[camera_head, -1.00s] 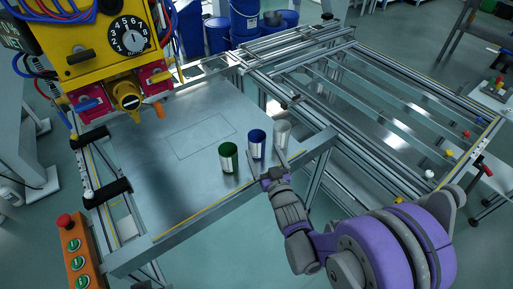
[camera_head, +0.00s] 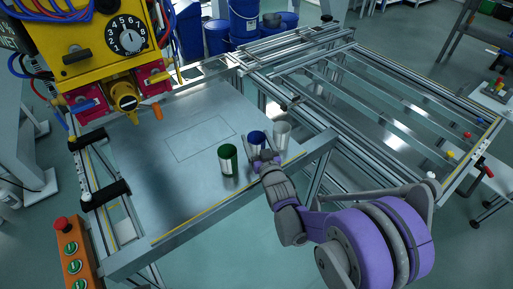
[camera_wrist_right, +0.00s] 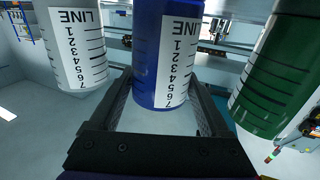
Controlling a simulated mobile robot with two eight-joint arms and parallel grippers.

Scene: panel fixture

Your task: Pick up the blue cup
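The blue cup (camera_head: 257,138) stands upright on the metal table between the green cup (camera_head: 228,159) and the pale grey-white cup (camera_head: 282,134). My right gripper (camera_head: 263,159) is at its near side, and the fingers partly hide its lower part. In the right wrist view the blue cup (camera_wrist_right: 165,55) with its white scale label is between the two fingers of my open right gripper (camera_wrist_right: 163,97). It appears inverted there. Whether a finger touches it I cannot tell. My left gripper is not in view.
In the right wrist view, the white cup (camera_wrist_right: 75,45) and the green cup (camera_wrist_right: 278,75) are close outside the fingers. The yellow panel machine (camera_head: 105,45) stands at the table's left. The metal tabletop (camera_head: 165,190) is bare left of the cups. A rail frame (camera_head: 365,95) adjoins on the right.

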